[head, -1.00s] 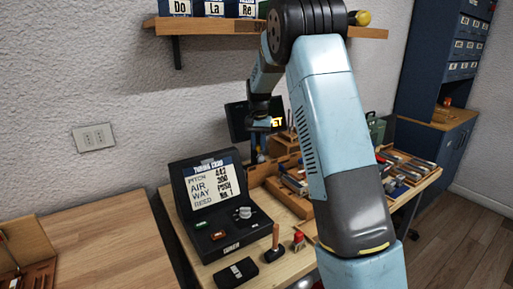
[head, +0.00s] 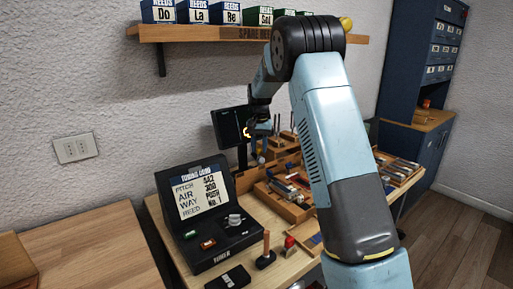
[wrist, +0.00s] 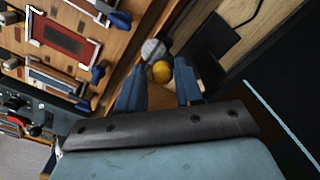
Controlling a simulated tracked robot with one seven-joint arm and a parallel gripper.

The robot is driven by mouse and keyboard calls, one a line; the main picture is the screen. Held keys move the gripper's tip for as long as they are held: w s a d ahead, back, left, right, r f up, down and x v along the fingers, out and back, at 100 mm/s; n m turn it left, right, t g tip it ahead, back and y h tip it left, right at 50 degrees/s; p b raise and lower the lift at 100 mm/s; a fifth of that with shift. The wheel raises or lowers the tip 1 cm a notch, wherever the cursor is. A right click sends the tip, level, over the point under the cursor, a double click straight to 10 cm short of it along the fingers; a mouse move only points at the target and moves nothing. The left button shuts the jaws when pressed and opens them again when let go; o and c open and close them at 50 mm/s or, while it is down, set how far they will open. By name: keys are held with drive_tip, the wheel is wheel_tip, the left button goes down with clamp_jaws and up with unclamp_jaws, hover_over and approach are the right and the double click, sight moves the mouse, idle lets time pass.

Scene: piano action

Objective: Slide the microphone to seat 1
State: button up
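In the wrist view, a round grey mesh head (wrist: 153,50), which looks like the microphone, stands by the edge of the wooden tray. A yellow rounded knob (wrist: 162,71) sits right beside it, nearer my gripper. My gripper (wrist: 160,75) is open, its two blue-grey fingers apart with the yellow knob showing between their tips. I cannot tell whether either finger touches it. In the head view, my gripper (head: 258,124) hangs small and dark beside the black screen (head: 229,127). The microphone cannot be made out clearly there, and no seat number is readable.
A tuning card case (head: 214,222) stands open at the bench's front left, with a wooden-handled tool (head: 266,250) beside it. The wooden tray (head: 288,207) holds several parts. A shelf (head: 210,34) with reed boxes hangs above. Bare wood (head: 90,255) lies at left.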

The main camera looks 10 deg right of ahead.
drive_tip(key=shift+r, duration=0.1)
drive_tip(key=shift+w+r, duration=0.1)
drive_tip(key=shift+r, duration=0.2)
wheel_tip(320, 180, up, 13)
idle(0.4)
drive_tip(key=shift+a+f, duration=0.15)
